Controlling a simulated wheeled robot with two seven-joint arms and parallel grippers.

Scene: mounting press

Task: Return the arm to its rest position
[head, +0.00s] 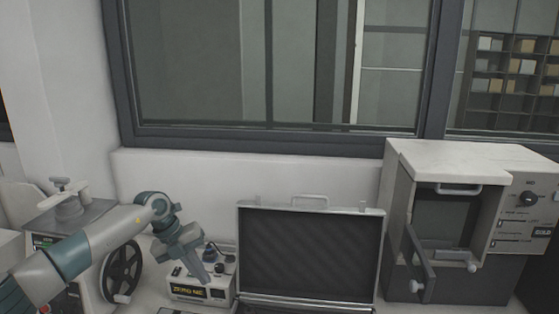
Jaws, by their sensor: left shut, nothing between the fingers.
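My left arm comes in from the left edge, bent at a grey and teal elbow. Its gripper (208,280) points down, shut and empty, in front of a small white box with a yellow display (200,292). I cannot tell whether it touches the box. Behind my arm at the left stands a machine with a black handwheel (122,271) and a clamp knob on its top plate (70,205); my forearm hides part of it. My right gripper is not in view.
An open case with a dark padded lid (308,252) stands right of my left gripper. Farther right is a white cabinet (445,160) with its small door ajar, beside a panel with a knob (528,199). A window (270,60) fills the back wall.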

